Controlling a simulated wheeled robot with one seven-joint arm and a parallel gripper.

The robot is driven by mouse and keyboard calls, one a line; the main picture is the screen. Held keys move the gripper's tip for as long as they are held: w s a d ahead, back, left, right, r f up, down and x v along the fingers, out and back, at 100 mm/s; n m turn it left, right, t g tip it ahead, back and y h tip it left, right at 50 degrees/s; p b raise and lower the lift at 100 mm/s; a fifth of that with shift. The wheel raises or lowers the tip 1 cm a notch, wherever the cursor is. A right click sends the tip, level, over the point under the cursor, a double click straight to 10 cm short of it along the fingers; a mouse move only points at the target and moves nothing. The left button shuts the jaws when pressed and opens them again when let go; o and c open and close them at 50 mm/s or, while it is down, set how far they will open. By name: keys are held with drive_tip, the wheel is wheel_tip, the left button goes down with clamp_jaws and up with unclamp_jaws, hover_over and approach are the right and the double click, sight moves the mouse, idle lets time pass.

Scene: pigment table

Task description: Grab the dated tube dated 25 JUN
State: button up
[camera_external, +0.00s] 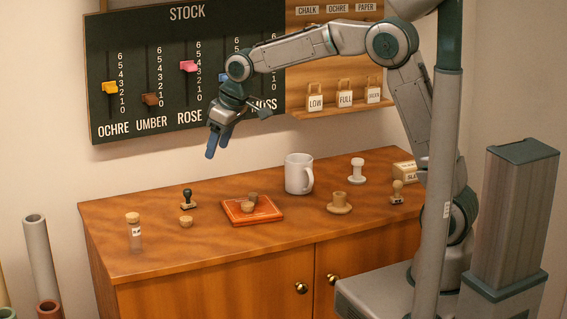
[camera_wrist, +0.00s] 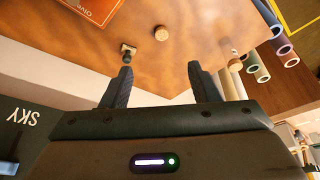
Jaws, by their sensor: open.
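A clear glass tube (camera_external: 135,239) with a cork stopper stands upright near the left front corner of the wooden cabinet top. It carries a small white label, too small to read. My gripper (camera_external: 217,147) is open and empty, pointing down in the air in front of the board, above and right of the tube. In the wrist view its two fingers (camera_wrist: 160,68) are spread apart with nothing between them.
A dark-handled stamp (camera_external: 187,198) and a loose cork (camera_external: 186,221) stand right of the tube. An orange tray (camera_external: 273,215) with small cups, a white mug (camera_external: 299,172) and spools lie further right. The stock board (camera_external: 140,60) hangs behind. Upright pipes (camera_external: 38,258) stand left of the cabinet.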

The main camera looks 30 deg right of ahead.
sight(120, 222)
drive_tip(key=s+a+f+n+y, duration=0.1)
drive_tip(key=s+a+f+n, duration=0.15)
drive_tip(key=a, duration=0.75)
drive_tip(key=s+a+f+n, duration=0.1)
drive_tip(key=a+f, duration=0.2)
drive_tip(key=a, duration=0.6)
drive_tip(key=shift+g, duration=0.4)
drive_tip(key=x, duration=0.2)
drive_tip(key=p+x, duration=0.1)
drive_tip(key=x, duration=0.5)
drive_tip(key=shift+w, duration=0.3)
drive_tip(key=shift+p+x, duration=1.1)
drive_tip(key=shift+x, duration=1.8)
drive_tip(key=shift+d, duration=0.15)
drive_tip(key=c, duration=1)
